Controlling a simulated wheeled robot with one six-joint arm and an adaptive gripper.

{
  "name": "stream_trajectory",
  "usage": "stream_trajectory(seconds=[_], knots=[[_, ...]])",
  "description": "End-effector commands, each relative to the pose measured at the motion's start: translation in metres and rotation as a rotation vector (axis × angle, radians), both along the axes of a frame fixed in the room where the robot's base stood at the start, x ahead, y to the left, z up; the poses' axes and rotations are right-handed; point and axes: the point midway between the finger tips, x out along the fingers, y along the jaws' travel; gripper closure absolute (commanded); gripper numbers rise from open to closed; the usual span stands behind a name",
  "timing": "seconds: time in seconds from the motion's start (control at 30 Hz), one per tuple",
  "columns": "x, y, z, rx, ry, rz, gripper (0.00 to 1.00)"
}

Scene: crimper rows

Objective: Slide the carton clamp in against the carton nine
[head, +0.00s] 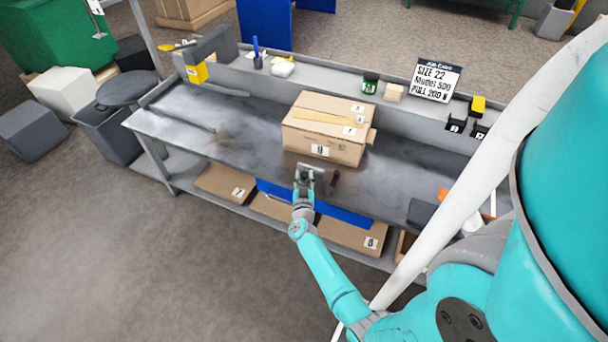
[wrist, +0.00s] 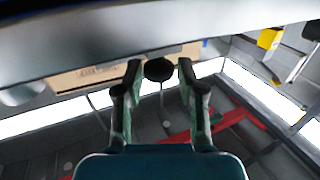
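A brown taped carton (head: 322,140) sits on the grey bench, with several small white labels too small to read surely. A small grey plate-like piece (head: 318,170), seemingly the carton clamp, is at the bench's front edge, apart from the carton and partly hidden by my gripper. My gripper (head: 307,173) is at this piece, on the near side of the carton. In the wrist view my gripper (wrist: 159,68) has its fingers apart. A dark round knob (wrist: 158,70) shows between them, with gaps on both sides. A brown carton face (wrist: 95,76) shows behind.
A short dark bar (head: 333,179) lies right of my gripper. A sign (head: 437,80), a green-lidded jar (head: 370,83) and black bins (head: 457,122) stand along the back ledge. Cartons (head: 225,184) fill the lower shelf. The bench left of the carton is mostly clear.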

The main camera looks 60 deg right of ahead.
Motion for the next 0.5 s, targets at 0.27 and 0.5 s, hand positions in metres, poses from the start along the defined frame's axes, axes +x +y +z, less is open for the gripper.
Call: stream_trajectory(seconds=[0.27, 0.5], knots=[[0.0058, -0.0127, 0.0003, 0.000, 0.000, -0.001, 0.61], [0.0060, -0.0126, 0.0003, 0.000, 0.000, 0.000, 0.66]])
